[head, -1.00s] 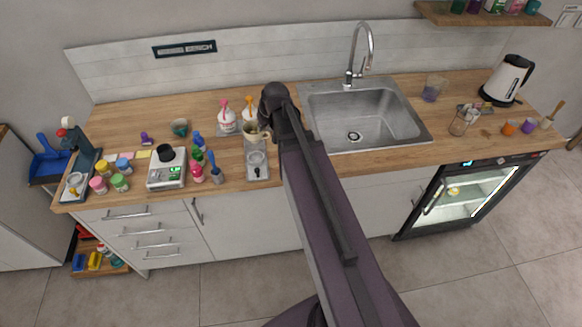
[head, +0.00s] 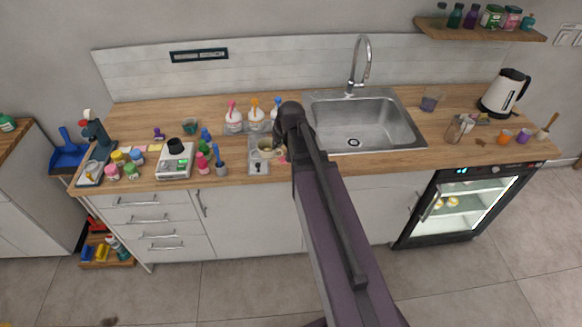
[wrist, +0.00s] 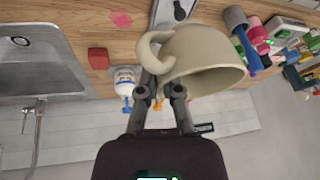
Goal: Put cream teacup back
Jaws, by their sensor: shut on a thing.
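The cream teacup (wrist: 205,60) is large in the wrist view, tilted, with its opening turned to the lower right of the picture. My gripper (wrist: 161,88) is shut on it at the handle side, with the curved handle by the fingertips. My arm hides the fingers in the head view.
Bottles with coloured tops (head: 234,122) stand behind the teacup. Small jars (head: 203,165) and a scale (head: 174,163) stand left. The sink (head: 362,122) is right. A red block (wrist: 98,58) and pink spot (wrist: 121,19) show on the counter in the wrist view.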

